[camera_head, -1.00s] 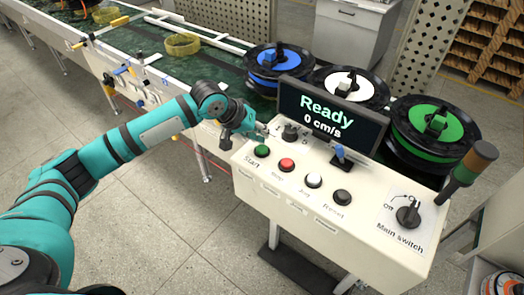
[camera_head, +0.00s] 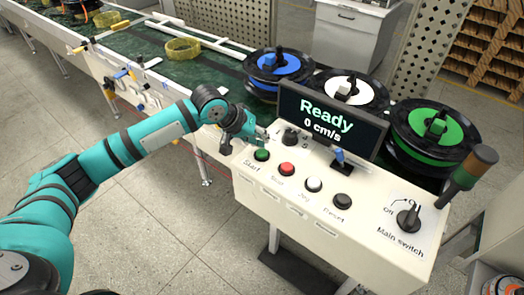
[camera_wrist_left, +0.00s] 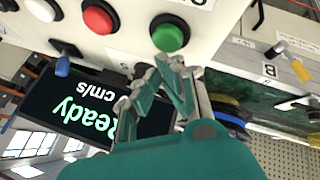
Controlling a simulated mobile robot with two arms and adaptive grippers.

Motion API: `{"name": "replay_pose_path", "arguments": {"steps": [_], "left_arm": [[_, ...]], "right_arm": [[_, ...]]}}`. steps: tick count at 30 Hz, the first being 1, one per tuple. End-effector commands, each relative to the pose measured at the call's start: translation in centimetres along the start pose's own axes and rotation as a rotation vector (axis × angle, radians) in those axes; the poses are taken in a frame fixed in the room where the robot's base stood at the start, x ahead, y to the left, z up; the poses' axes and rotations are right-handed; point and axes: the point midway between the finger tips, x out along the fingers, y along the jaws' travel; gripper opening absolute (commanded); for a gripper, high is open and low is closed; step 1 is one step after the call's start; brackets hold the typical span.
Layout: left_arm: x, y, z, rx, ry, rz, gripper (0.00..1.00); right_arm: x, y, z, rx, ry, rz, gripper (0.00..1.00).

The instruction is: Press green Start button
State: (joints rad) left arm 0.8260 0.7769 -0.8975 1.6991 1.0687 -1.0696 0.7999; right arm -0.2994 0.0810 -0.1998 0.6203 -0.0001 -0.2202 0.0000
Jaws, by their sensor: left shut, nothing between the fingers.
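The green Start button (camera_head: 261,155) is the leftmost in a row on the front of the white control panel (camera_head: 340,235). My left gripper (camera_head: 262,136) is just behind and above it in the head view. In the left wrist view the green button (camera_wrist_left: 170,34) lies just beyond the shut, empty fingertips (camera_wrist_left: 168,62). A small gap seems to separate them, but contact is hard to judge. The display (camera_head: 330,118) reads "Ready" and "0 cm/s". My right gripper is not in view.
Red (camera_head: 286,169), white (camera_head: 313,185) and black (camera_head: 343,201) buttons sit right of the green one. A black rotary knob (camera_head: 290,138) is close to the gripper. The main switch (camera_head: 408,216) is at the right. Spools and a conveyor (camera_head: 140,45) lie behind.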

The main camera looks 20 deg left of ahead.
Motion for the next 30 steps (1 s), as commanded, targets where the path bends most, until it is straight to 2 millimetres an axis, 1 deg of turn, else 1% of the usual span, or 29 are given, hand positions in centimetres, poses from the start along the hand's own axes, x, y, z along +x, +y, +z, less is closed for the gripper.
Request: {"name": "replay_pose_path", "arguments": {"steps": [11, 19, 30], "left_arm": [[0.00, -0.01, 0.00, 0.000, 0.000, 0.000, 0.00], [0.49, -0.25, 0.30, -0.001, -0.001, 0.001, 0.00], [0.66, -0.36, 0.36, 0.000, 0.000, 0.000, 0.00]], "right_arm": [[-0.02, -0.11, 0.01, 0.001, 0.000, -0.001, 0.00], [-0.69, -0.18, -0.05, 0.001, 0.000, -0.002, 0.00], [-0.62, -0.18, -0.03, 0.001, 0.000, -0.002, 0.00]]}}
